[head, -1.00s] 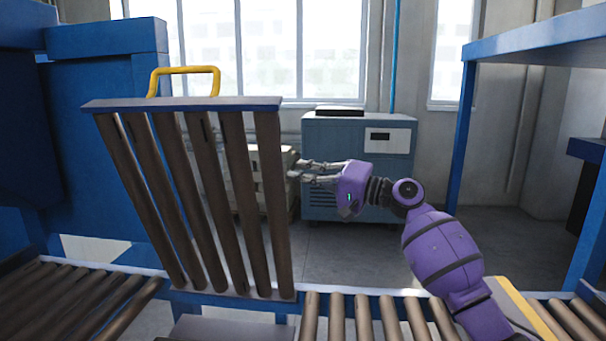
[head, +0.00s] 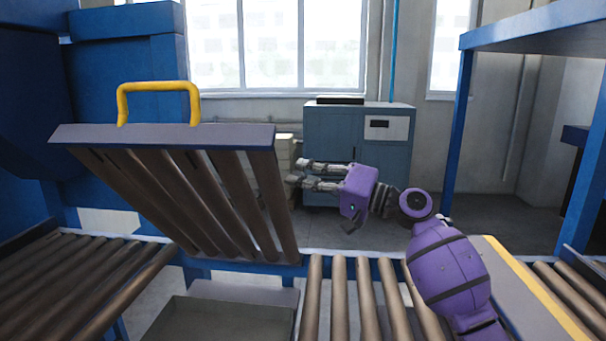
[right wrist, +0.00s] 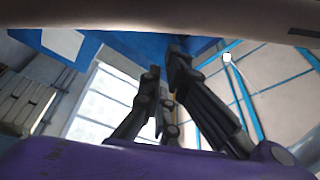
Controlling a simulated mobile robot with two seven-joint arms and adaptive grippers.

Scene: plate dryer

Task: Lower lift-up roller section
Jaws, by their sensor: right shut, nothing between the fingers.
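The lift-up roller section (head: 165,136) is raised and tilts to the left in the head view, hinged at the conveyor's frame. Its blue-grey end bar is at the top, with a yellow handle (head: 158,86) on it. My right gripper (head: 298,173) is shut and empty, just right of the section's rightmost roller; I cannot tell whether they touch. In the right wrist view, my gripper's dark fingers (right wrist: 165,85) point up under a roller (right wrist: 160,12) that crosses the top. My left gripper is not in view.
Fixed rollers lie at the left (head: 75,275) and right (head: 345,300) of the gap. A grey tray (head: 220,318) sits below the gap. A yellow-edged plate (head: 515,285) and blue frame (head: 455,140) stand right. A grey-blue cabinet (head: 345,130) stands behind.

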